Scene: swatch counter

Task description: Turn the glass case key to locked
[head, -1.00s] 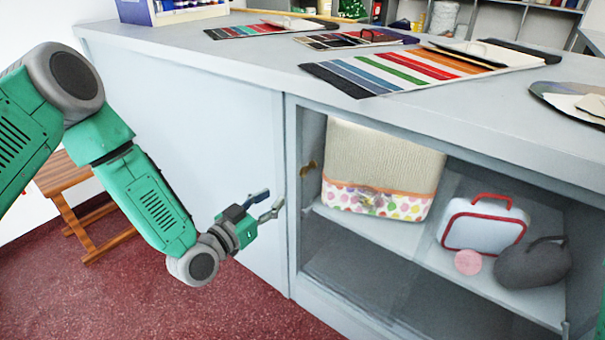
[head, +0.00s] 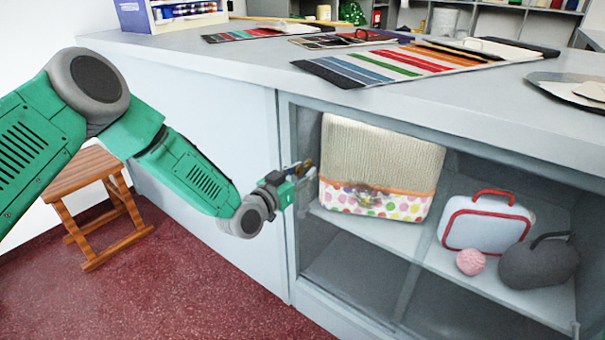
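The glass case (head: 430,318) is the glass-fronted compartment in the counter's front. A small brass key (head: 308,163) is at the left side of its frame. My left gripper (head: 303,169) has its fingertips at the key, one on each side as far as I can see. The fingers cover part of the key, so its angle is unclear, and I cannot tell whether they are touching it or apart from it. My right gripper is not in view.
Swatch cards (head: 400,66) lie on the countertop (head: 230,62). A wooden stool (head: 95,175) stands left.

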